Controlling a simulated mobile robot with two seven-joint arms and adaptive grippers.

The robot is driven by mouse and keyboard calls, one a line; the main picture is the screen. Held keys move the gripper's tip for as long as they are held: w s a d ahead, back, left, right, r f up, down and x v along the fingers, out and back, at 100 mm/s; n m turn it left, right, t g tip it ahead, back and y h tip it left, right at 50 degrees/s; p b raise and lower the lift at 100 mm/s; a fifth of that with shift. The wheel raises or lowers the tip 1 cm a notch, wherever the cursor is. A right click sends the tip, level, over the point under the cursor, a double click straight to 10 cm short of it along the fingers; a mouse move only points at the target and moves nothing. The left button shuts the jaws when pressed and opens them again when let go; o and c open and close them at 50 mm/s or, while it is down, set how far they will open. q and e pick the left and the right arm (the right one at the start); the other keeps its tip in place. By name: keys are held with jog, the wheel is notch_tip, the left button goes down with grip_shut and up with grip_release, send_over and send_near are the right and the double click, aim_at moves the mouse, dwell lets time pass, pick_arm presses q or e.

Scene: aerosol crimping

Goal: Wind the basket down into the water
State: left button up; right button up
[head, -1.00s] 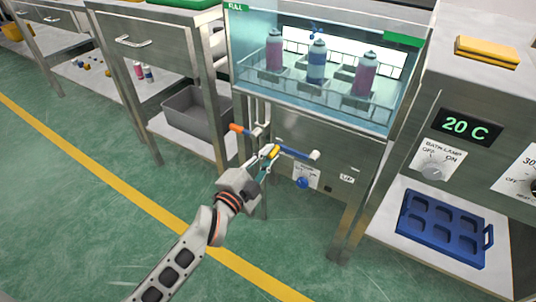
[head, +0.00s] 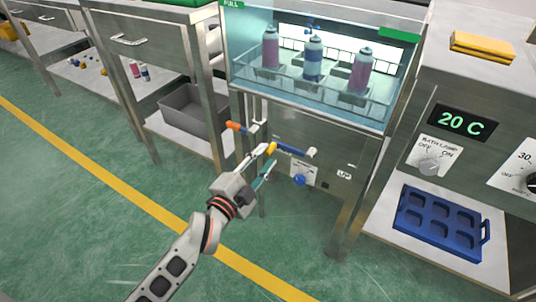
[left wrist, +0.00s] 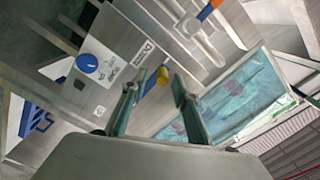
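Three bottles, two pink and one blue (head: 314,62), stand upright in a wire basket (head: 336,87) inside the glass-fronted water tank (head: 300,104). How deep the basket sits in the water is unclear. Below the tank is a crank with an orange end (head: 234,126), a blue bar (head: 295,149) and a yellow part (head: 271,148). My left gripper (head: 266,163) is open at the yellow part. In the left wrist view its two fingers (left wrist: 158,100) are spread apart, with the yellow part (left wrist: 163,75) beyond them. Contact cannot be told. My right gripper is out of view.
A blue knob (head: 299,180) is on the panel under the crank. At right are a 20 C display (head: 467,125), a lamp dial (head: 429,168) and a blue tray (head: 440,222). A grey bin (head: 190,109) sits on the left shelf. The green floor in front is clear.

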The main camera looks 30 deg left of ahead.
pick_arm(q)
jog(key=s, duration=1)
